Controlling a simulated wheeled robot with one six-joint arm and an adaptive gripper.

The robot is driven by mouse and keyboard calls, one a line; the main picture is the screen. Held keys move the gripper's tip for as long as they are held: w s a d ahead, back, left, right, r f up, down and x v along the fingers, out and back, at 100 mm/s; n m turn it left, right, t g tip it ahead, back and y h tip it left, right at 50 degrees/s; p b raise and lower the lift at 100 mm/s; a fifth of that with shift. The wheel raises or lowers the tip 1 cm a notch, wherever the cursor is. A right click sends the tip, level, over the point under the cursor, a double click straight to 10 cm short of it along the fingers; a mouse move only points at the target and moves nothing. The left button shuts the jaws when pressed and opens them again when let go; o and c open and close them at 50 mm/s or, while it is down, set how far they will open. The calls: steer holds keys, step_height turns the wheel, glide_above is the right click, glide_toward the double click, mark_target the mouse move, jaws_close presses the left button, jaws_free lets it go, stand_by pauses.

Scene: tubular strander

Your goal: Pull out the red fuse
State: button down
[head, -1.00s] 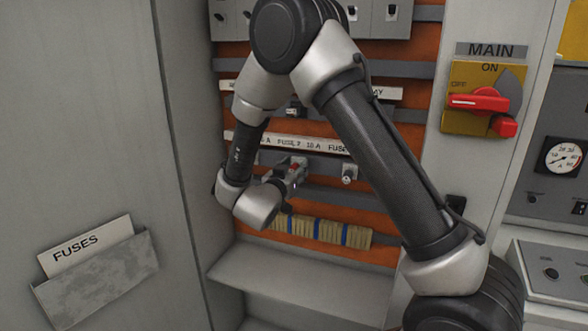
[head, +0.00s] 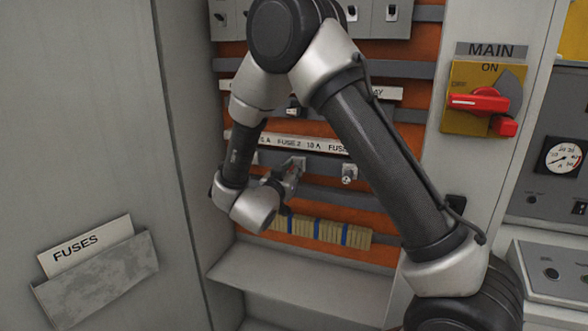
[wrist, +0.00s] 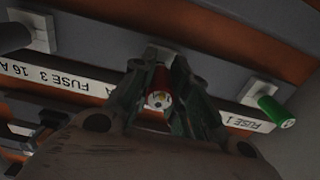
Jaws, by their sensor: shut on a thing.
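The red fuse (wrist: 158,88) is between the two fingers of my gripper (wrist: 165,72) in the wrist view, its round pale end facing the camera. My gripper is shut on it. Behind the fuse is the pale square holder (wrist: 150,53) of the middle position. I cannot tell from the wrist view whether the fuse's inner end is clear of it. In the head view my gripper (head: 290,178) is just below and left of the middle holder (head: 299,163), under the FUSE 2 10 A label. The fuse itself is mostly hidden there.
A green fuse (wrist: 270,112) sits in the FUSE 1 position, and a dark fuse (wrist: 16,36) in the FUSE 3 position. Tan terminal blocks (head: 320,230) lie below the fuse row. The cabinet's left wall (head: 185,130) is close to my wrist. The MAIN switch (head: 480,100) is at right.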

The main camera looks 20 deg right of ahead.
steer(key=shift+v, duration=2.4)
steer(key=shift+d, duration=0.15)
